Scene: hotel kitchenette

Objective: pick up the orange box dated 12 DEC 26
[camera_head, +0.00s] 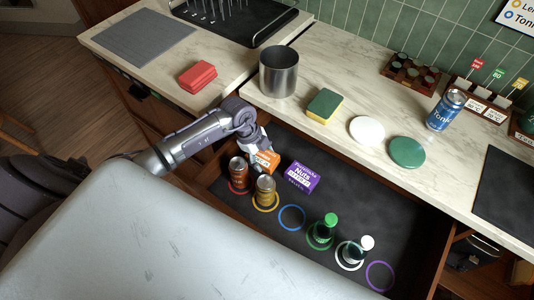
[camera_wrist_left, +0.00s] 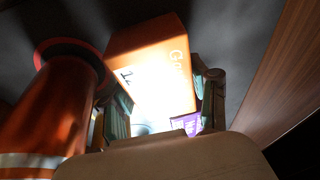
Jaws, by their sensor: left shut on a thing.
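The orange box (camera_head: 266,159) is in the open drawer, at its left end, partly hidden by my left gripper (camera_head: 256,154). In the left wrist view the orange box (camera_wrist_left: 152,65) sits between the fingers of my left gripper (camera_wrist_left: 165,100), which is shut on it. Part of its lettering shows, with glare over the face; I cannot read a date. I cannot tell whether it is lifted off the drawer floor. My right gripper is not in view.
A red can (camera_head: 238,172) and a gold can (camera_head: 265,190) stand close in front. A purple Nuts box (camera_head: 302,177) is to the right. A green-capped bottle (camera_head: 322,230) and a white-capped bottle (camera_head: 356,248) stand further right. The counter edge runs behind.

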